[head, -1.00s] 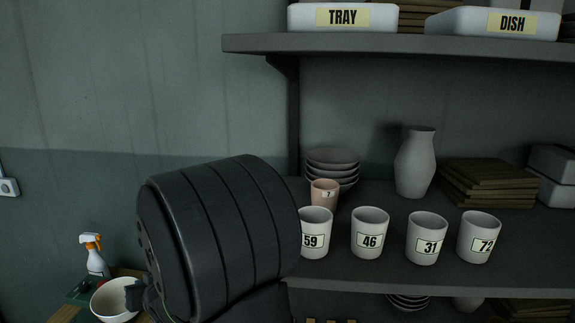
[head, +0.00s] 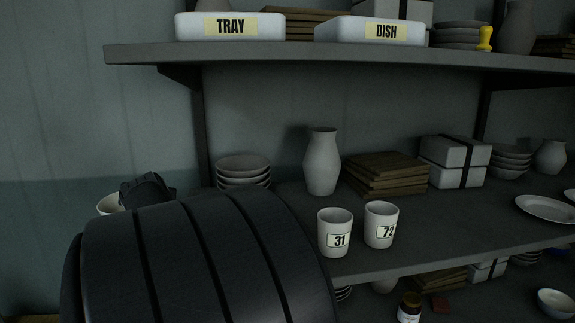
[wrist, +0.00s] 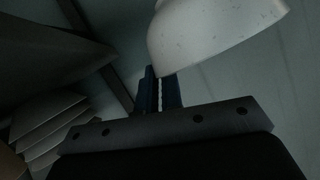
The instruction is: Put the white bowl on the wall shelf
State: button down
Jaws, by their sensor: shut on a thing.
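The white bowl (head: 108,204) is at the left in the head view, mostly hidden behind my gripper (head: 146,188) and the large dark arm link. In the wrist view the bowl (wrist: 215,35) hangs at the top right, its rim side at the fingers of my gripper (wrist: 158,88). The gripper is shut on the bowl's edge. The wall shelf has an upper board (head: 350,57) and a middle board (head: 460,225). The bowl is left of the middle board, around the height of the things on it.
The middle board holds cups 31 (head: 335,240) and 72 (head: 381,232), stacked bowls (head: 243,170), a vase (head: 322,165) and wooden boards (head: 385,180). The upper board holds the TRAY (head: 231,38) and DISH (head: 390,42) containers. A bare stretch (head: 455,215) lies right of cup 72.

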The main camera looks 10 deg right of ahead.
jog(key=w+d+r+m+h, duration=0.25)
jog(key=d+r, duration=0.25)
jog(key=d, duration=0.4)
jog(key=w+d+r+m+h, duration=0.1)
jog(key=d+r+m+h, duration=0.25)
jog(key=d+r, duration=0.45)
jog(key=s+d+r+m+g+h, duration=0.1)
jog(key=s+d+r+m+h, duration=0.2)
jog(key=d, duration=0.9)
jog(key=s+d+m+g+h, duration=0.2)
jog(key=s+d+m+h, duration=0.15)
jog(key=d, duration=0.85)
jog(key=s+d+f+m+g+h, duration=0.15)
jog(key=s+d, duration=0.35)
jog(key=d, duration=0.7)
jog(key=s+d+f+m+g+h, duration=0.15)
jog(key=s+d, duration=0.35)
jog(key=d, duration=0.7)
jog(key=s+d+f+m+g+h, duration=0.25)
jog(key=s+d+m+g, duration=0.2)
jog(key=s+d, duration=1.45)
jog(key=shift+n+y, duration=0.3)
jog(key=shift+y, duration=0.2)
jog(key=w+f, duration=0.6)
jog(key=f, duration=0.1)
jog(key=w+f, duration=0.4)
jog(key=shift+a, duration=0.4)
jog(key=c, duration=2)
grip_release()
jog(key=o, duration=0.4)
